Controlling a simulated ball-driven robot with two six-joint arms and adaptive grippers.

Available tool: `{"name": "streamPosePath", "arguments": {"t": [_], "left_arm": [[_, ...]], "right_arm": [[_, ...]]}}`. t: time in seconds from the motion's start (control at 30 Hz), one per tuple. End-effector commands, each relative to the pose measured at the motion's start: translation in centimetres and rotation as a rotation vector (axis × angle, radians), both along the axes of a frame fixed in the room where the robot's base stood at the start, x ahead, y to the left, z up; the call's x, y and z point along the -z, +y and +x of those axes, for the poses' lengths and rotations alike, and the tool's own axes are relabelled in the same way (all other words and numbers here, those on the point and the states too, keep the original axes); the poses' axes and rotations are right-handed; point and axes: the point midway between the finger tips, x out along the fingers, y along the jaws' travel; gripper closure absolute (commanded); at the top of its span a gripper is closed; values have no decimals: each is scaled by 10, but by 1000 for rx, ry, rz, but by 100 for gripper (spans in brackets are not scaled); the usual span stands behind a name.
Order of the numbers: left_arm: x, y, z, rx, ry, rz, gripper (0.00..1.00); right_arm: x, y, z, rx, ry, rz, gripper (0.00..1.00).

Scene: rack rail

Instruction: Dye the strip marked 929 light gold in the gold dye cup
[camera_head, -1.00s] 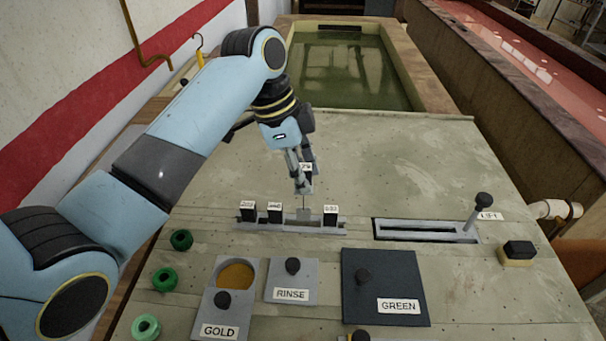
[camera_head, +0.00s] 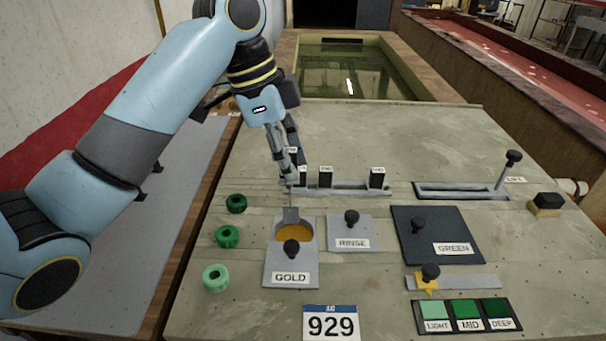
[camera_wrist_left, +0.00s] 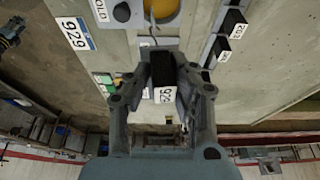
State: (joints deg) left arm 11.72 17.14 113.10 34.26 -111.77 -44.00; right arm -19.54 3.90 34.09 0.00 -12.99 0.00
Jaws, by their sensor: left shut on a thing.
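My left gripper (camera_head: 291,181) is shut on the black handle of a strip. In the left wrist view the handle (camera_wrist_left: 162,68) sits between the fingers, and its white tag (camera_wrist_left: 165,95) seems to begin with 92. The grey strip (camera_head: 290,215) hangs down at the far edge of the gold dye cup (camera_head: 306,268). I cannot tell whether its lower end touches the dye. The cup is uncovered and shows orange-gold dye (camera_head: 295,233). A card marked 929 (camera_head: 331,324) lies at the front edge. My right gripper is not in view.
The rack rail (camera_head: 350,188) behind holds other black-handled strips (camera_head: 377,178). To the right are the rinse cup (camera_head: 352,236), the covered green cup (camera_head: 436,235) and a slotted lever (camera_head: 507,170). Green spools (camera_head: 227,236) stand left. LIGHT, MID and DEEP swatches (camera_head: 467,315) lie in front.

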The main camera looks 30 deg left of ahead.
Motion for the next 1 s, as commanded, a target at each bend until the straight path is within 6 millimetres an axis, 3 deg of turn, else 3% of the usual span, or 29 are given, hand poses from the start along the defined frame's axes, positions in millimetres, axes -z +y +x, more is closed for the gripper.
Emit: {"name": "streamPosePath", "arguments": {"t": [0.2, 0.3, 0.4, 0.6, 0.7, 1.0], "left_arm": [[10, 3, 0, 0, -3, -1, 100], [8, 3, 0, 0, -2, -1, 100], [10, 3, 0, -2, -3, 0, 100], [29, 1, -1, -14, -19, 14, 100], [43, 0, -2, -24, -30, 25, 100], [82, -2, -4, -53, -67, 61, 100]], "right_arm": [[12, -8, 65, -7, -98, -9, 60], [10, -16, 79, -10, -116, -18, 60], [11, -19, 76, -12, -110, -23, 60], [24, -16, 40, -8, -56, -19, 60], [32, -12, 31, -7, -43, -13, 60], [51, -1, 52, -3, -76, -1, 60]]}}
